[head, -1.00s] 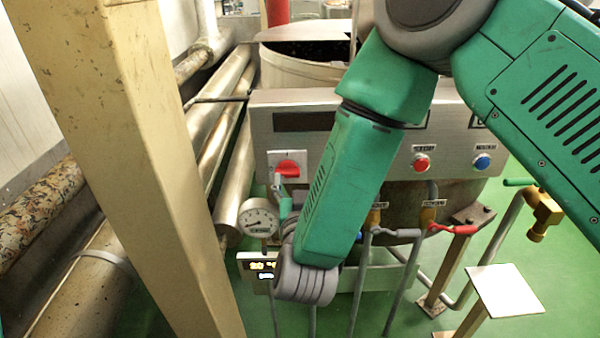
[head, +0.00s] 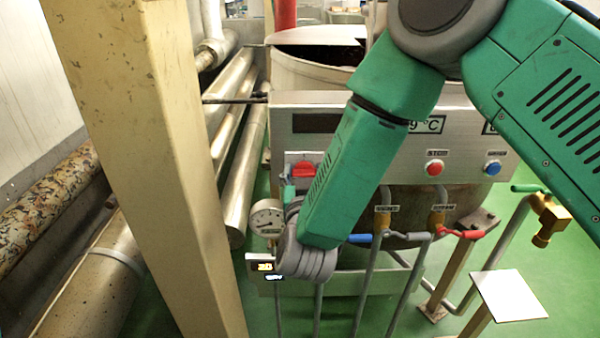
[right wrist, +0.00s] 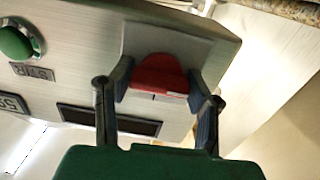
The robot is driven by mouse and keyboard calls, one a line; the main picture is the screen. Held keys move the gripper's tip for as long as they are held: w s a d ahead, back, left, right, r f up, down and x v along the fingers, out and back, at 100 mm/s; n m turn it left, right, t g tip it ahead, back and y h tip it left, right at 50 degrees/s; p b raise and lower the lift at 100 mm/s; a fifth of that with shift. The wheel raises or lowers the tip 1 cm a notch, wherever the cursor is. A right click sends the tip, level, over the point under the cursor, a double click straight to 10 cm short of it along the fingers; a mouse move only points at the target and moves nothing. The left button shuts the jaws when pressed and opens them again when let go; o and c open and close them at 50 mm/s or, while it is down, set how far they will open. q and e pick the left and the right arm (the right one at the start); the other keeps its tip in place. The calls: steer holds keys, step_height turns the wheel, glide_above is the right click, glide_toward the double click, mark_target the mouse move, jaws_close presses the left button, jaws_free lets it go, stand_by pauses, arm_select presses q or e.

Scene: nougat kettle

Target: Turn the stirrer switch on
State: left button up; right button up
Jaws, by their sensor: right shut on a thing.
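The red rotary switch (head: 303,170) sits on a pale square plate at the left of the kettle's steel control panel. In the right wrist view the red knob (right wrist: 158,76) lies between the two dark fingers of my right gripper (right wrist: 160,84), which is shut on it. In the head view my right gripper (head: 288,188) reaches up to the switch from below, partly hidden by my green forearm. A green button or lamp (right wrist: 16,41) is beside the knob in the wrist view, with a label that seems to read STIR. My left gripper is out of view.
A pressure gauge (head: 266,218) hangs close to my right wrist. Red (head: 434,168) and blue (head: 492,168) buttons are further right on the panel. Valves with blue, grey and red handles (head: 465,234) stand below. A beige column (head: 150,150) stands at left.

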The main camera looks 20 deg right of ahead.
steer(key=shift+d, duration=0.2)
steer(key=shift+s+a+r+m, duration=0.1)
steer(key=shift+a+m, duration=0.2)
steer(key=shift+m, duration=0.5)
steer(key=m, duration=0.2)
steer(key=shift+d+m, duration=0.2)
steer(key=shift+m, duration=1)
steer(key=m, duration=0.2)
steer(key=m+b, duration=0.1)
steer(key=m, duration=0.2)
steer(key=shift+f+m, duration=0.2)
steer(key=shift+m, duration=0.1)
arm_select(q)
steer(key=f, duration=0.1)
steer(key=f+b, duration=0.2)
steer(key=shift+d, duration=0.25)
arm_select(e)
steer(key=m, duration=0.5)
steer(key=shift+s+f+m, duration=0.1)
steer(key=shift+f+m, duration=0.15)
steer(key=shift+m, duration=0.45)
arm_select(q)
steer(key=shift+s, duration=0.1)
arm_select(e)
steer(key=shift+f, duration=0.1)
